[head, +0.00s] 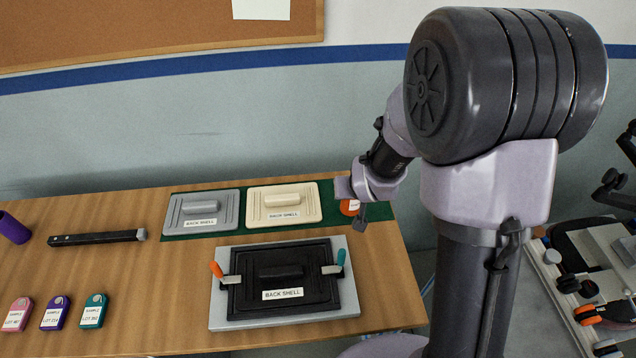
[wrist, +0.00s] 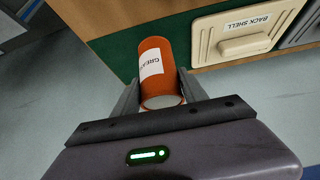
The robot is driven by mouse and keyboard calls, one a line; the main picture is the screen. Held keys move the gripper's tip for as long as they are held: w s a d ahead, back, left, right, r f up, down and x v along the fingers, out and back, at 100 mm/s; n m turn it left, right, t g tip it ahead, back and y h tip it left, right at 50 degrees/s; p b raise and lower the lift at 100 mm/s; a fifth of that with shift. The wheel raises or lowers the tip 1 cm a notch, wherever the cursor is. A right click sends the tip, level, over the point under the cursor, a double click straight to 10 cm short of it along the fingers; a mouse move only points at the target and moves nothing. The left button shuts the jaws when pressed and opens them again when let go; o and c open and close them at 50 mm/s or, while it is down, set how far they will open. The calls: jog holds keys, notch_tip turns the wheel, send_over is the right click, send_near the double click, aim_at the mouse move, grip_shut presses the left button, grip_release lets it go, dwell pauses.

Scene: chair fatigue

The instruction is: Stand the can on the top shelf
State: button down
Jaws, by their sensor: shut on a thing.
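The can is orange with a white label reading GREASE. In the wrist view the can (wrist: 155,62) lies between the two fingers of my gripper (wrist: 158,92), which is shut on it. In the head view only a small part of the can (head: 349,208) shows beside my gripper (head: 352,194), at the right end of the green mat; the rest is hidden by the gripper. I cannot tell whether the can touches the mat. No shelf can be made out in either view.
On the wooden table (head: 120,210) are a grey back shell (head: 200,210), a cream back shell (head: 284,203) and a black one (head: 283,276) clamped on a plate. A dark bar (head: 97,238), purple cylinder (head: 14,228) and sample tags (head: 55,313) are at left. Equipment (head: 575,262) stands at right.

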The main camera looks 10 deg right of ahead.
jog(key=w+a+f, duration=0.1)
jog(key=w, duration=0.1)
jog(key=w+a+f, duration=0.3)
jog(key=w, duration=0.1)
jog(key=shift+w+a+f+p, duration=0.15)
jog(key=shift+w+f+p, duration=0.1)
jog(key=shift+f+p, duration=0.05)
jog(key=shift+w, duration=0.1)
jog(key=shift+r, duration=0.1)
jog(key=c, duration=0.6)
grip_release()
